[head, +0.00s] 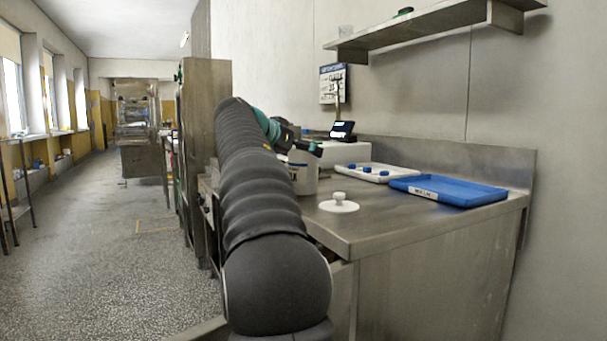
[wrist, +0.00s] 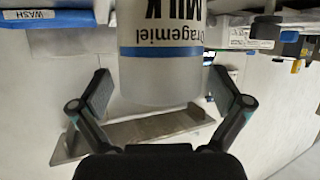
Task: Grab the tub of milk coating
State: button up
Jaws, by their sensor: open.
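The tub of milk coating (head: 304,178) is white with a blue band and stands on the steel counter, partly hidden behind my arm in the head view. In the wrist view the tub (wrist: 160,85) appears upside down, its label reading "Dragemiel MILK". My gripper (wrist: 162,88) is open, with one finger on each side of the tub in that view and visible gaps to it. Whether the fingers are deep enough to reach around it, I cannot tell. In the head view my gripper (head: 303,146) is at the tub's upper part, mostly hidden by my arm.
A white disc with a knob (head: 338,204) lies on the counter (head: 400,222) right of the tub. A shelf (head: 425,25) hangs above.

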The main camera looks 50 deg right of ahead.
jog(key=shift+d+f, duration=0.25)
jog(key=shift+d, duration=0.25)
jog(key=c, duration=1.7)
jog(key=shift+r, duration=0.1)
jog(key=shift+c, duration=0.2)
